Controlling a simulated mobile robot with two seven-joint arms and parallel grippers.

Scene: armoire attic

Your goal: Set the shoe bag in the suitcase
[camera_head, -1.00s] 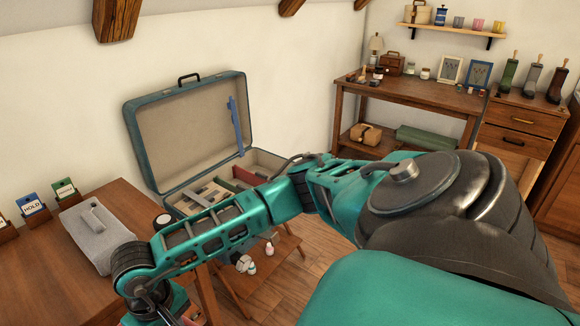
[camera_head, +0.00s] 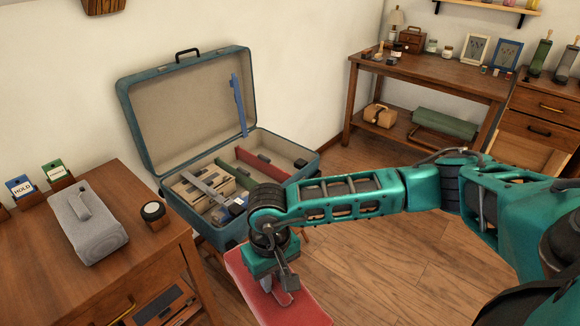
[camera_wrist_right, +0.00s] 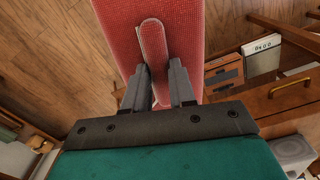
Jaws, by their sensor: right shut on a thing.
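The red shoe bag (camera_head: 270,290) hangs from my right gripper (camera_head: 287,277), in front of the suitcase and lower right of it. In the right wrist view, the fingers (camera_wrist_right: 158,80) are shut on the raised tab of the red bag (camera_wrist_right: 205,25). The teal suitcase (camera_head: 185,105) stands open, its lid leaning back toward the wall. Its base holds a red divider, wooden and grey pieces and dark items. My right wrist hides the front right of the base. My left gripper is not in view.
A wooden table (camera_head: 120,265) at left carries a grey bag-like object (camera_head: 88,230), a round black-and-white item (camera_head: 152,212) and small label holders. A workbench (camera_head: 440,75) stands at back right. Open wooden floor (camera_head: 390,265) lies right of the suitcase.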

